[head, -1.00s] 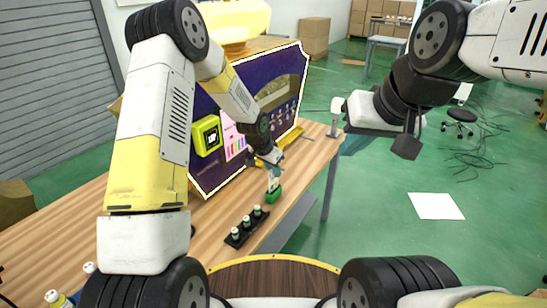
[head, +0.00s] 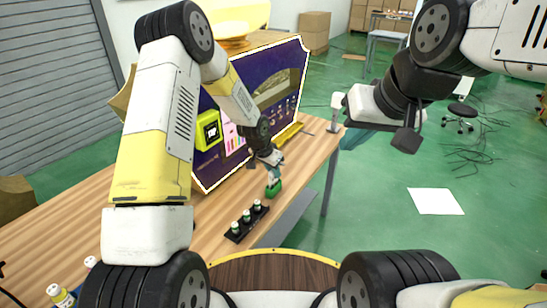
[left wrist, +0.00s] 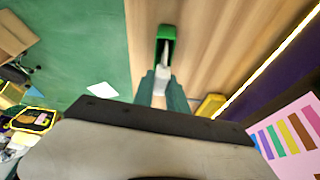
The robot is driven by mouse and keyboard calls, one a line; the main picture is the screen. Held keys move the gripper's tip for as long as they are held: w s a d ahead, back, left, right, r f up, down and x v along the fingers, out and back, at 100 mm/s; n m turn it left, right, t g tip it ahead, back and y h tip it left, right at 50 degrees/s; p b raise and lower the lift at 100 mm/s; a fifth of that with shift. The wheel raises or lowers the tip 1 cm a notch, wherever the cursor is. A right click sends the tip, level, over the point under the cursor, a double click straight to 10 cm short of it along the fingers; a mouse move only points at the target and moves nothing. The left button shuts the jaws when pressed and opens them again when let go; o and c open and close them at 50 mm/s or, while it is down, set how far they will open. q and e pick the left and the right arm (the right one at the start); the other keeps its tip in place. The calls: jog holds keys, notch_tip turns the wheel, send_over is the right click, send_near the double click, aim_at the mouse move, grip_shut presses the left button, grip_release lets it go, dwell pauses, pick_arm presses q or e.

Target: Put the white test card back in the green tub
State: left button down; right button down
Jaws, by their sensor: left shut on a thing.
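The small green tub (head: 274,190) stands on the wooden table near its right edge. It also shows in the left wrist view (left wrist: 163,32), top centre. My left gripper (head: 274,165) points down right above the tub. Its fingers (left wrist: 162,90) are shut on the white test card (left wrist: 162,68), whose far end reaches over or into the tub's opening. I cannot tell how deep the card sits. In the head view the card is small and mostly hidden by the fingers. My right gripper (head: 405,138) is off the table to the right, its fingers unclear.
A black holder (head: 234,236) with three small bottles stands in front of the tub. A dark purple display panel (head: 262,100) with a yellow box (head: 208,130) rises behind. More bottles (head: 60,294) stand at the lower left. The table's right edge is close to the tub.

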pick_arm(q)
jog(key=c, duration=1.3)
grip_release()
jog(key=shift+o, duration=0.2)
jog(key=o, duration=0.6)
jog(key=shift+o, duration=0.2)
jog(key=shift+r, duration=0.25)
jog(key=shift+r, duration=0.7)
jog(key=shift+r, duration=0.1)
jog(key=shift+r, duration=3.9)
